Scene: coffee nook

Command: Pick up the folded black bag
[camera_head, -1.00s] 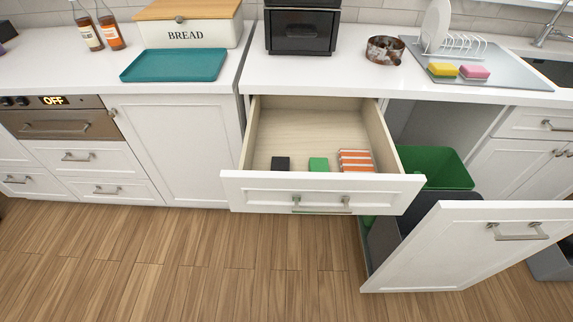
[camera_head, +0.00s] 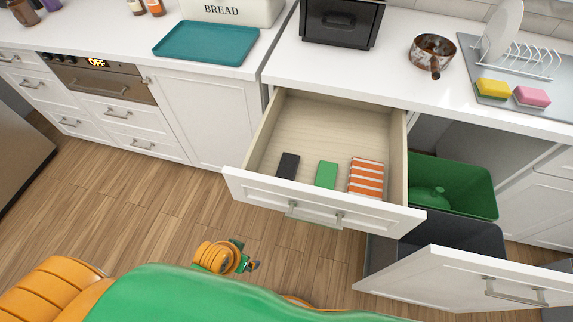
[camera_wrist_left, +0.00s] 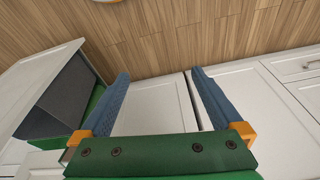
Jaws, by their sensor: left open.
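The folded black bag (camera_head: 288,165) is a small dark block lying in the open drawer (camera_head: 330,118), near its front left. A folded green bag (camera_head: 326,175) lies to its right, with an orange-and-white striped bundle (camera_head: 366,177) beyond that. In the left wrist view my left gripper (camera_wrist_left: 160,73) is open, its two blue fingers wide apart with nothing between them. That view shows floor and white cabinet fronts behind the fingers, and not the black bag. In the head view a small orange-and-green wrist of mine shows over the floor, in front of the drawer and apart from it.
A pulled-out bin unit with a green bin (camera_head: 455,187) and a dark bin (camera_head: 455,236) stands right of the drawer. The counter holds a teal tray (camera_head: 206,42), a pot (camera_head: 432,55) and sponges (camera_head: 493,88). The floor (camera_head: 130,225) left of the drawer is clear.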

